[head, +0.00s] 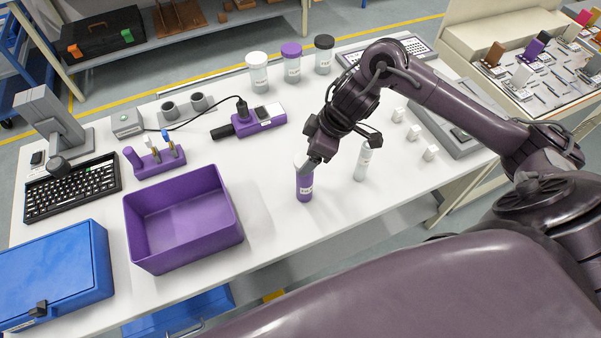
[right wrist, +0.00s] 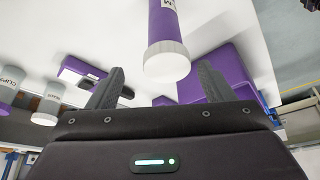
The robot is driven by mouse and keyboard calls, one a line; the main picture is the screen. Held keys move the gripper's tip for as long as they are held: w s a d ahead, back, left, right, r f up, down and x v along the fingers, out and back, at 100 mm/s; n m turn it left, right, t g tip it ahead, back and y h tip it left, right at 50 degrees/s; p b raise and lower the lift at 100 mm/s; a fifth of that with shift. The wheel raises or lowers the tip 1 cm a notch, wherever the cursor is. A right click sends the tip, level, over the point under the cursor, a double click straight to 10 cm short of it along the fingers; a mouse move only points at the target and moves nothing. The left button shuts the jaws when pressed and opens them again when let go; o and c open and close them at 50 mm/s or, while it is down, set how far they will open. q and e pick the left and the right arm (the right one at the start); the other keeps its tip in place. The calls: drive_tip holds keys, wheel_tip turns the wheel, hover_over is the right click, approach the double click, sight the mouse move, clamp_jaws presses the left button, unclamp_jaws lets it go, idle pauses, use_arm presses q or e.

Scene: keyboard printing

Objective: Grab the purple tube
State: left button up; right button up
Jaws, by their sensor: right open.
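The purple tube (head: 304,186) stands upright on the white table, with a white label on its side. My right gripper (head: 313,162) is at its top and partly hides its cap in the head view. In the right wrist view the tube (right wrist: 166,22) shows with its white cap (right wrist: 167,61) toward me. The right gripper (right wrist: 160,85) is open, one finger on each side of the cap in the picture. No grip on the tube shows, and I cannot tell whether they touch. My left gripper is not in view.
A white tube (head: 362,162) stands close right of the purple one. Small white blocks (head: 414,132) lie further right. A purple bin (head: 183,220) is to the left, and a purple device (head: 258,119) lies behind. Lidded jars (head: 292,64) stand at the back.

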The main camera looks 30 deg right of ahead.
sight(305, 180)
drive_tip(key=shift+s+a+f, duration=0.1)
drive_tip(key=shift+a+f, duration=0.25)
drive_tip(key=shift+f, duration=0.5)
drive_tip(key=p+x, duration=0.1)
drive_tip(key=x, duration=0.3)
drive_tip(key=shift+a+f, duration=0.1)
drive_tip(key=shift+f, duration=0.25)
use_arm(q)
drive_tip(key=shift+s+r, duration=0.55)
use_arm(e)
drive_tip(key=c, duration=1.3)
drive_tip(key=shift+r, duration=0.1)
drive_tip(key=shift+c, duration=0.2)
